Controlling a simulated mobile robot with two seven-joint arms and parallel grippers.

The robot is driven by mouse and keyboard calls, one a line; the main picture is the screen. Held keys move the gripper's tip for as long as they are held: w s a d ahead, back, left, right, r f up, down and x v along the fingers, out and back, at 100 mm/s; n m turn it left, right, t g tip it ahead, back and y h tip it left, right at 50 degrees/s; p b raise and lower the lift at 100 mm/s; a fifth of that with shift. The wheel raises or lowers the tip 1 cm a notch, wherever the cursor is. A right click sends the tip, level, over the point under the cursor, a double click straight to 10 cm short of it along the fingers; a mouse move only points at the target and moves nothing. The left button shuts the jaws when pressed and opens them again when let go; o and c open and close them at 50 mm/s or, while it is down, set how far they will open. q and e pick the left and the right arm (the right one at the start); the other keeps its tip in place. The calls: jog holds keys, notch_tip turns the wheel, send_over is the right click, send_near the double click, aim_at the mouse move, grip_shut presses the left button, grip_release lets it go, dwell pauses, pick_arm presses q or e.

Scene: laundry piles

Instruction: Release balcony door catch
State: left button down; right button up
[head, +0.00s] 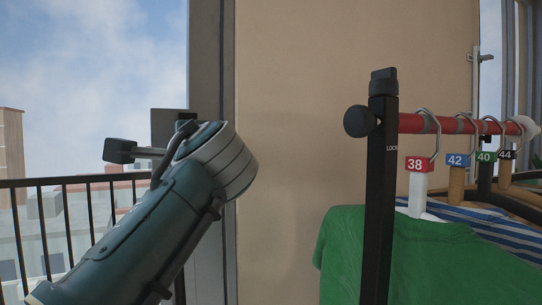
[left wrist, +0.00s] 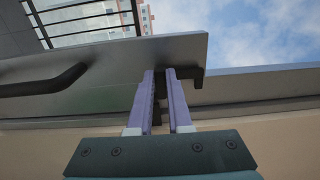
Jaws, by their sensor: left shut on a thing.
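My left arm reaches up from the lower left in the head view, and its wrist hides the fingers there. In the left wrist view my left gripper (left wrist: 160,76) has its two purple fingers closed on a small dark part, apparently the door catch (left wrist: 158,88), under a grey plate (left wrist: 110,57). Most of the held part is hidden between the fingers. A dark curved handle (left wrist: 42,83) lies left of them. In the head view a dark plate (head: 165,124) and a dark handle end (head: 119,151) show beside the wrist, near the grey door frame (head: 207,70). My right gripper is not in view.
A clothes rack with a black post (head: 377,220) and red rail (head: 450,124) stands at the right, bearing numbered hangers and a green shirt (head: 430,260). A beige wall (head: 300,90) is behind. A black balcony railing (head: 60,184) is at the left.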

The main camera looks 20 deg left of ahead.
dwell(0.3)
pick_arm(q)
jog(key=c, duration=0.8)
grip_release()
jog(key=shift+c, duration=0.2)
jog(key=shift+d, duration=0.1)
jog(key=b+v, duration=0.1)
jog(key=v, duration=0.8)
jog(key=shift+s+d+b, duration=0.3)
jog(key=shift+b, duration=0.1)
